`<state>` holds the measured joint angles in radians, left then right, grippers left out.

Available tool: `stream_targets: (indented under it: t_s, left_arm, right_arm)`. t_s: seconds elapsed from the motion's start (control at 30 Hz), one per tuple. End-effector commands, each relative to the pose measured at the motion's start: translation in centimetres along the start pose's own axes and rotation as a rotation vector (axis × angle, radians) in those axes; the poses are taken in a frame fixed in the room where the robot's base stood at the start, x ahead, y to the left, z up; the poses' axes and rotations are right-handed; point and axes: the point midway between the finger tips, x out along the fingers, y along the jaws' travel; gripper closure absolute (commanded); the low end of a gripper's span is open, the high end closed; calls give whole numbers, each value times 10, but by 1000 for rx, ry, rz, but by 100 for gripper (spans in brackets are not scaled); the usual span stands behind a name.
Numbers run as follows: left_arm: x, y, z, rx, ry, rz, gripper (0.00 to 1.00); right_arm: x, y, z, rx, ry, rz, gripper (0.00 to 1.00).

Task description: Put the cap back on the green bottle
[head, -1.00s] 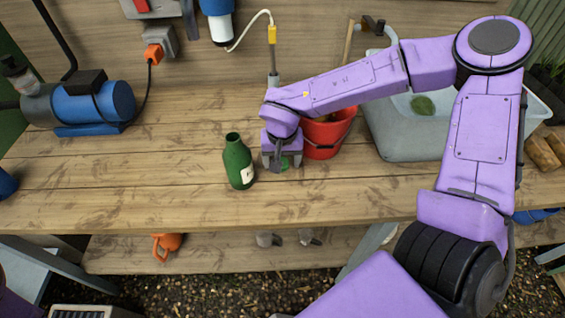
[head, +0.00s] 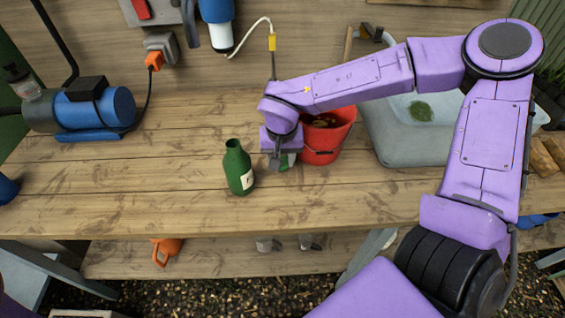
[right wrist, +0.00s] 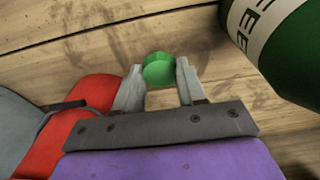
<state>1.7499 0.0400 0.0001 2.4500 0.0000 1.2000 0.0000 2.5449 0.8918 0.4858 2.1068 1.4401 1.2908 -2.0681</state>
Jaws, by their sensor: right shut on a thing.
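The green bottle (head: 238,168) stands upright on the wooden bench with its top open and a pale label on its side. It also shows at the upper right of the right wrist view (right wrist: 285,45). My right gripper (head: 279,163) is just to the right of the bottle, low over the bench. In the right wrist view its two fingers (right wrist: 160,75) are shut on the green cap (right wrist: 158,69). In the head view the cap is mostly hidden by the gripper. My left gripper is not in view.
A red bucket (head: 322,150) stands close to the right of my right gripper. A grey basin (head: 400,145) is further right. A blue pump (head: 95,107) sits at the back left. The bench left of the bottle is clear.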

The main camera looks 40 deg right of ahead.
Motion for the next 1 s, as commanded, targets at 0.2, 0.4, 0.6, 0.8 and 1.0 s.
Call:
stream_targets:
  t_s: [0.2,0.4,0.6,0.8,1.0]
  left_arm:
    - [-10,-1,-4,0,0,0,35]
    - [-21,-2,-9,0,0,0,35]
    - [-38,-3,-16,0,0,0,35]
    - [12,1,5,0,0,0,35]
    - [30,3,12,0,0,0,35]
  right_arm:
    - [-61,18,28,0,5,-7,88]
    - [-95,38,66,-2,-4,-8,88]
    - [-113,53,93,0,-4,-7,88]
    - [-103,55,99,0,8,2,88]
    - [-112,60,107,1,3,0,88]
